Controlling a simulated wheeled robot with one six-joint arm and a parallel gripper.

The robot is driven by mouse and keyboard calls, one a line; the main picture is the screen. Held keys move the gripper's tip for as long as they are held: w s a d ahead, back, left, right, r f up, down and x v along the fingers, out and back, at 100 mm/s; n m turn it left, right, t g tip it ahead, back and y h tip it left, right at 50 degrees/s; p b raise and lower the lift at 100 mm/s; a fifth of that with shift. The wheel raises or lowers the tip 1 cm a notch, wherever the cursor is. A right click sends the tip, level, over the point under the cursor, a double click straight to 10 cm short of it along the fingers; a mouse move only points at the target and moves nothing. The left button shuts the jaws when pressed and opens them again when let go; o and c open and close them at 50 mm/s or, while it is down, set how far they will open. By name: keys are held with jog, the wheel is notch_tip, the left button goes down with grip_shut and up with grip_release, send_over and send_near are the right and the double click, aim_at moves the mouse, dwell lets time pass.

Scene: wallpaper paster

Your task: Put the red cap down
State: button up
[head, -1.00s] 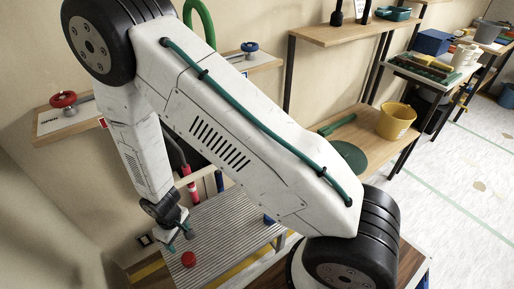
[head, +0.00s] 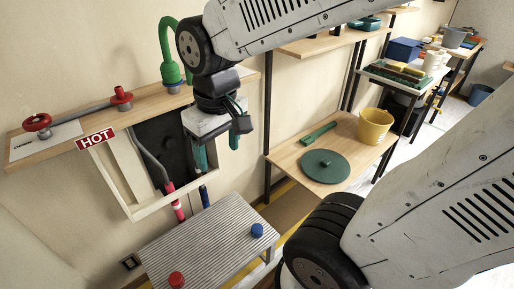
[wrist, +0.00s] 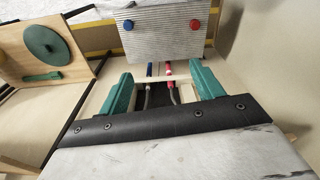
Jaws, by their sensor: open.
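The red cap (head: 176,279) rests on the ribbed grey platform (head: 208,235), near its front left edge in the head view. In the wrist view the red cap (wrist: 195,24) sits on the same platform at the top. My gripper (head: 218,150) is open and empty, well above and behind the cap, in front of the wall recess. Its two green fingers stand wide apart in the wrist view (wrist: 160,90), with nothing between them but the pipes beyond.
A blue cap (head: 257,230) is on the platform's right side. A recess with red and blue pipes (head: 178,208) opens in the wall behind. A shelf (head: 60,137) with red valves and a HOT label is above. A wooden shelf (head: 290,160) holds a green disc (head: 325,166) and a yellow bucket (head: 374,126).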

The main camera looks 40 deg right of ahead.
jog(key=s+d+r+m, duration=0.1)
jog(key=s+d+r, duration=0.1)
jog(key=s, duration=0.6)
jog(key=shift+s+d+r, duration=0.25)
jog(key=shift+s+r, duration=0.05)
jog(key=shift+r, duration=0.4)
